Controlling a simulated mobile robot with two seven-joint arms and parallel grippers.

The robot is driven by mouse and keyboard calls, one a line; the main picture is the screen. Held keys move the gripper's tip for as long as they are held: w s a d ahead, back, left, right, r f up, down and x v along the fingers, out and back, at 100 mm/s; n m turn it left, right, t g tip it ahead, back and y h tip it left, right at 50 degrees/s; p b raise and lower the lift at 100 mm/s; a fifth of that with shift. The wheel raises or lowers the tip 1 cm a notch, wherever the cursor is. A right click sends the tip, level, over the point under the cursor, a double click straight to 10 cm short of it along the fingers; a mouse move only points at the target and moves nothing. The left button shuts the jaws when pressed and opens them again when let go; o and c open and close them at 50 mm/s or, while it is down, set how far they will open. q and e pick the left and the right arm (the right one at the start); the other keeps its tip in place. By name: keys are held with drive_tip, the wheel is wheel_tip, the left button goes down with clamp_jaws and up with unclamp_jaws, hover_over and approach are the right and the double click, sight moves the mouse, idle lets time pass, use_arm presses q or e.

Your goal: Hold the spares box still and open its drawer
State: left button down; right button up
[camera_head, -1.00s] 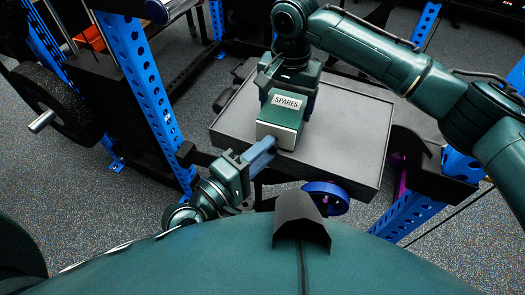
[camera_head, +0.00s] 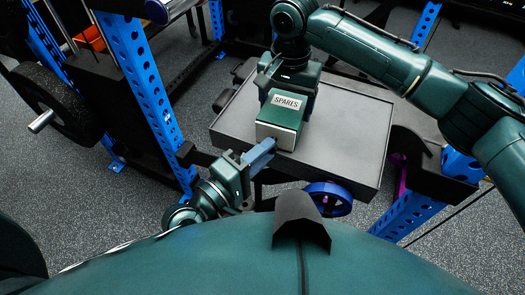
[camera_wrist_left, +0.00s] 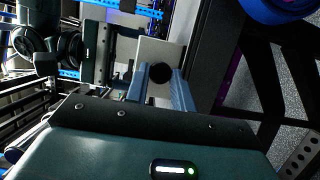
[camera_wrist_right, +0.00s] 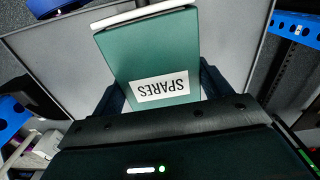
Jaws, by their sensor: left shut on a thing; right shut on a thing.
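The green spares box (camera_head: 281,110), with a white SPARES label, sits on a grey tray-like top. Its pale drawer front (camera_head: 275,135) faces my body; I see no clear gap behind it. My right gripper (camera_head: 287,96) comes from above and is shut on the box's sides; the right wrist view shows the box (camera_wrist_right: 150,65) between its fingers. My left gripper (camera_head: 268,148) is at the drawer front. In the left wrist view its fingers are shut on the round black knob (camera_wrist_left: 160,72) of the pale drawer front (camera_wrist_left: 152,50). The knob is hidden in the head view.
The grey top (camera_head: 345,130) has a raised rim and bare room right of the box. Blue perforated rack posts (camera_head: 148,90) stand to the left and at the lower right. A blue wheel (camera_head: 328,198) sits below the near rim.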

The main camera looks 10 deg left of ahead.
use_arm(q)
drive_tip(key=s+a, duration=0.1)
drive_tip(key=s, duration=0.5)
drive_tip(key=shift+s+a, duration=0.25)
drive_tip(key=shift+a, duration=0.05)
drive_tip(key=c, duration=1.5)
unclamp_jaws()
drive_tip(key=shift+v, duration=3.75)
use_arm(e)
drive_tip(key=o, duration=1.1)
drive_tip(key=shift+o, duration=0.2)
